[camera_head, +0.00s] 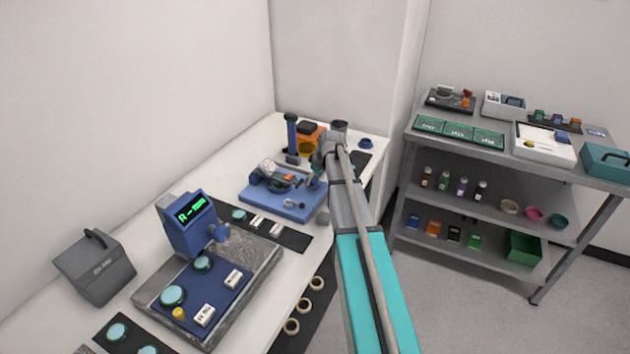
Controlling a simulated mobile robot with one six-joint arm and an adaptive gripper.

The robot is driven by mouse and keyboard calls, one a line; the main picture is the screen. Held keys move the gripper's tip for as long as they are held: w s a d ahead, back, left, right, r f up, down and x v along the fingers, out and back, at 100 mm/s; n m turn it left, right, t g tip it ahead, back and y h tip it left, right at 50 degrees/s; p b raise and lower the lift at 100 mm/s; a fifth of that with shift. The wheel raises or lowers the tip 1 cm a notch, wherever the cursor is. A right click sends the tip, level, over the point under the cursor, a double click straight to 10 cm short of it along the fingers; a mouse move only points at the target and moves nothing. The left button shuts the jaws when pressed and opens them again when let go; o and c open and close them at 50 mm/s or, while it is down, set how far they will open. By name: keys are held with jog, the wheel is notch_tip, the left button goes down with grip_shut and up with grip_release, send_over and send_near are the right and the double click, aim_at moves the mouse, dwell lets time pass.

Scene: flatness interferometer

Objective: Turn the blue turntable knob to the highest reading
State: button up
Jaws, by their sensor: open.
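A blue instrument with a green-lit display (190,210) stands on the left of the bench. Its reading is too small to read surely. A round blue knob (219,233) sits at its lower right side; I cannot tell surely whether this is the turntable knob. A blue base (280,207) with grey round parts and a small silver lever stands farther back. My arm reaches from the bottom over the bench's right edge. My gripper (322,164) is at its far end, beside the blue base's back right, apart from the blue knob. It is open; its fingers are small and partly hidden.
A grey handled case (95,272) is at left. An orange device (305,136) stands near the gripper. A loaded shelf (415,132) is at right; the floor between is clear.

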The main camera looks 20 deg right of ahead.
jog(key=c, duration=1)
jog(key=shift+d, duration=0.15)
jog(key=shift+c, duration=0.8)
jog(key=shift+m, duration=0.4)
jog(key=m, duration=0.1)
jog(key=m+h, duration=0.1)
jog(key=m, duration=0.1)
jog(key=m+h, duration=0.1)
jog(key=m, duration=0.1)
jog(key=shift+a, duration=0.25)
jog(key=m+h, duration=0.1)
jog(key=m, duration=0.2)
jog(key=m+h, duration=0.1)
jog(key=m, duration=0.2)
jog(key=shift+g, duration=0.3)
